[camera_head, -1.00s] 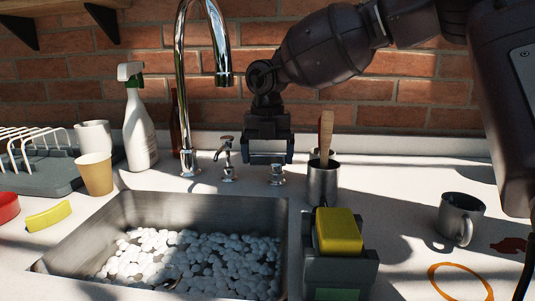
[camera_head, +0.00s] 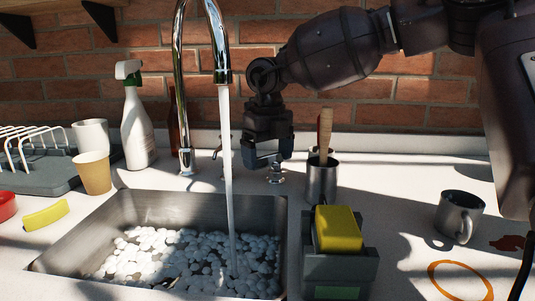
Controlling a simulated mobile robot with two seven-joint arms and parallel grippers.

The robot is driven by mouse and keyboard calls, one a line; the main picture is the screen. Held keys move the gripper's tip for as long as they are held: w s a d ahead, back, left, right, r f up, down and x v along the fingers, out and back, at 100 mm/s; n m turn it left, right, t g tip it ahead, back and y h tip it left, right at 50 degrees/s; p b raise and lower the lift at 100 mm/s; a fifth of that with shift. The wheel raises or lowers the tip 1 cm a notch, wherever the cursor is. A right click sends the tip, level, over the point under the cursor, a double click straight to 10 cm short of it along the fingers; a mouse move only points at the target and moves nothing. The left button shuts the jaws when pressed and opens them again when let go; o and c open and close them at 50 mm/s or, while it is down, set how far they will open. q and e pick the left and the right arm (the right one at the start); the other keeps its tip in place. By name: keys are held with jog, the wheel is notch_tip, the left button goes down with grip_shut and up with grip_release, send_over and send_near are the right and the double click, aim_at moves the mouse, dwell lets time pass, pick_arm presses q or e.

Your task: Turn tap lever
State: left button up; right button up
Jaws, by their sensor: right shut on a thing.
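The chrome tap (camera_head: 181,100) stands behind the sink with its tall curved spout. A stream of water (camera_head: 230,180) runs from the spout down into the sink. My right gripper (camera_head: 268,158) is behind the sink, pointing down, shut on the right tap lever. The lever's handle is hidden by the gripper; only its chrome base (camera_head: 276,175) shows below. A second lever on the left is mostly hidden behind the water. My left gripper is not in view.
The metal sink (camera_head: 160,207) holds many white pebbles (camera_head: 180,255). A metal cup (camera_head: 322,180) with a wooden handle stands close right of my gripper. A sponge holder (camera_head: 340,270) with a yellow sponge (camera_head: 338,228) and a grey mug (camera_head: 460,215) are at right. A spray bottle (camera_head: 137,130) stands left.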

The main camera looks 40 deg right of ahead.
aim_at(269, 155)
dwell(0.3)
jog(key=o, duration=0.6)
jog(key=shift+o, duration=0.2)
jog(key=shift+r, duration=0.15)
notch_tip(269, 155, up, 10)
jog(key=p, duration=0.1)
jog(key=shift+r+p, duration=0.25)
jog(key=shift+p, duration=0.1)
